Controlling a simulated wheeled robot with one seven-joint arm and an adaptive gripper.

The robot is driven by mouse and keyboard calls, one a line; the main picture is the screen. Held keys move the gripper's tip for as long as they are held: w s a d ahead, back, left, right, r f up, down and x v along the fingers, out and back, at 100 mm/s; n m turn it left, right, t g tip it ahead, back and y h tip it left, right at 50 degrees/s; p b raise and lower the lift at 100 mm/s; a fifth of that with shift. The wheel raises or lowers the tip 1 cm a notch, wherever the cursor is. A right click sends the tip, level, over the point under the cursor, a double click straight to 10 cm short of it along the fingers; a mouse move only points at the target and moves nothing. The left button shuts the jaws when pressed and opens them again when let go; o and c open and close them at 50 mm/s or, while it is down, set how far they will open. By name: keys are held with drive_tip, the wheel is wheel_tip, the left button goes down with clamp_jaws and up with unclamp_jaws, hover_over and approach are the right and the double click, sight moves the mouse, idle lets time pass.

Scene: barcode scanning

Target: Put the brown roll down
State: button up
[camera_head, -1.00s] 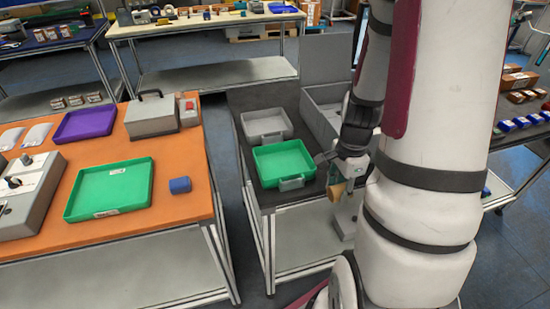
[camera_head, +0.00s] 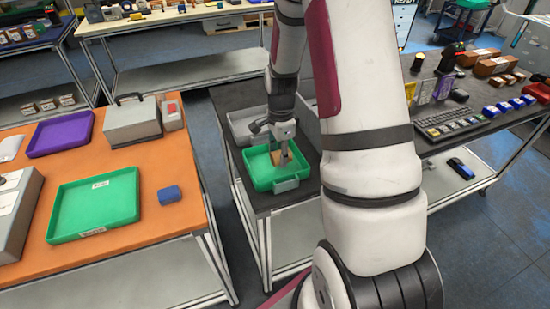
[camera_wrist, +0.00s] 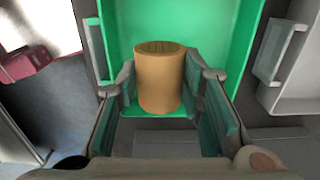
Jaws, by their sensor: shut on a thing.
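The brown roll (camera_wrist: 160,80) stands between the fingers of my gripper (camera_wrist: 165,92) in the wrist view, with its ridged end facing away. My gripper is shut on it. The green tray (camera_wrist: 220,20) lies beyond the roll in the wrist view. In the head view my gripper (camera_head: 283,158) points down over the green tray (camera_head: 262,181) on the dark table, with a small part of the brown roll (camera_head: 277,157) showing. I cannot tell whether the roll touches the tray floor.
A grey tray (camera_head: 238,127) sits behind the green one. A keyboard (camera_head: 452,122) lies at right.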

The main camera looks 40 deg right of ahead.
sight(274, 168)
drive_tip(key=shift+w+a+f, duration=0.1)
drive_tip(key=shift+w+a, duration=0.1)
drive_tip(key=shift+w, duration=0.8)
drive_tip(key=shift+f, duration=0.15)
drive_tip(key=shift+w+f+p, duration=0.1)
drive_tip(key=shift+f+p, duration=0.35)
drive_tip(key=shift+f, duration=1.2)
drive_tip(key=shift+f, duration=0.1)
drive_tip(key=o, duration=0.9)
drive_tip(key=shift+o, duration=0.2)
